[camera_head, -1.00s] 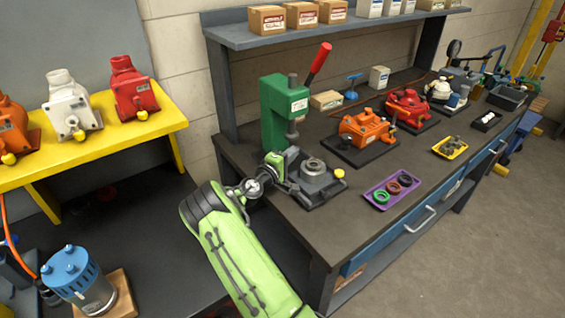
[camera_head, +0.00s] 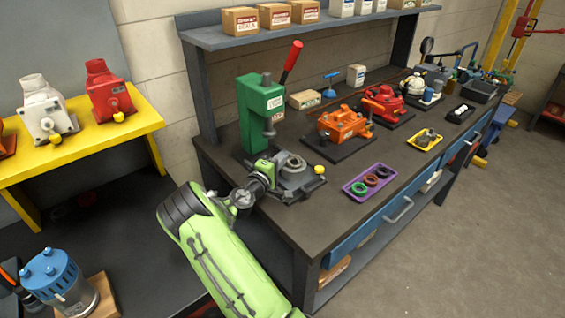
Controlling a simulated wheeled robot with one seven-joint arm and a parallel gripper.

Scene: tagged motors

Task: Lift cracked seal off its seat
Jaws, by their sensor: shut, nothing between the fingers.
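A round grey housing (camera_head: 291,163) sits on a dark plate on the workbench, in front of the green press (camera_head: 262,112). I cannot make out the cracked seal in its seat; it is too small or hidden. My gripper (camera_head: 274,166), at the end of my green arm, is right at the left side of the housing. Its fingers are small in the picture and look shut with nothing held. I cannot tell whether they touch the housing.
A purple tray (camera_head: 347,188) with a green, a dark red and a black ring lies to the right. An orange motor (camera_head: 343,127) and a red motor (camera_head: 386,104) stand behind it. A yellow knob (camera_head: 320,169) is beside the housing. The bench front right is clear.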

